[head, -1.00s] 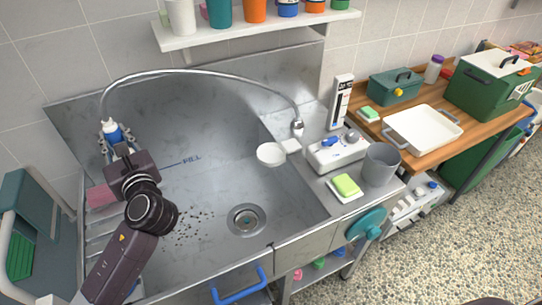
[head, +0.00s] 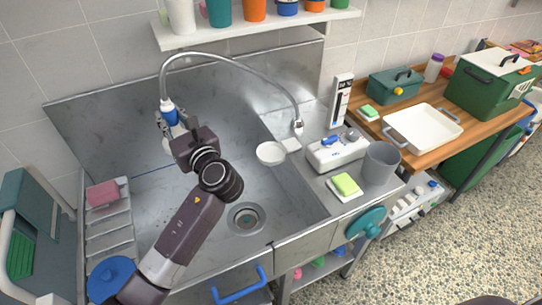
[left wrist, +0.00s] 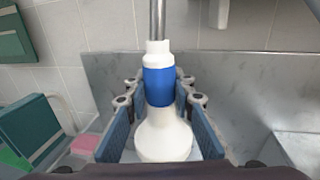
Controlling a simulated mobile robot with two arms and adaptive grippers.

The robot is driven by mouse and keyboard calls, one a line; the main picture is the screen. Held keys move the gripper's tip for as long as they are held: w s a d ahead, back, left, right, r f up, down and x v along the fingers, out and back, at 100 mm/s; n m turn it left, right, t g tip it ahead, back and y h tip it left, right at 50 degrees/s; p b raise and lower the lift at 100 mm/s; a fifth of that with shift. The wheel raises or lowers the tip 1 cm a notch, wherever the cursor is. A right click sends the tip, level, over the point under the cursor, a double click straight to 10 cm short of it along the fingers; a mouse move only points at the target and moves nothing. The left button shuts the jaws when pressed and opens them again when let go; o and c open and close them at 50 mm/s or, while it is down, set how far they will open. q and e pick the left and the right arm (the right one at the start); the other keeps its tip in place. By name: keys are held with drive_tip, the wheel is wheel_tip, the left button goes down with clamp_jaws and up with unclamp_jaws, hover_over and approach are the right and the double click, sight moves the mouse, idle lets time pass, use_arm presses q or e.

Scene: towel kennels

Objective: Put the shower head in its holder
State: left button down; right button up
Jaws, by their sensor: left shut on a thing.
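The shower head (head: 168,113) is white with a blue band, on a grey hose (head: 228,63) that arches over the sink to a fitting on its right ledge. My left gripper (head: 174,130) is shut on it above the left part of the basin. In the left wrist view the shower head (left wrist: 158,88) stands between the two finger pads, hose end up, its wide white end toward the palm. A white round dish with a small square block (head: 271,153) sits at the basin's right edge; I cannot tell whether it is the holder. My right gripper is out of view.
The steel sink (head: 225,185) has a drain (head: 245,218). A pink sponge (head: 103,193) lies on the left ledge. A white box (head: 337,152), grey cup (head: 381,163) and yellow-green sponge (head: 345,185) stand on the right ledge. A shelf (head: 255,28) hangs above.

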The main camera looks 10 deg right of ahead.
use_arm(q)
drive_tip(key=shift+w+d+r, duration=0.1)
drive_tip(key=shift+w+d, duration=0.05)
drive_tip(key=shift+d, duration=0.2)
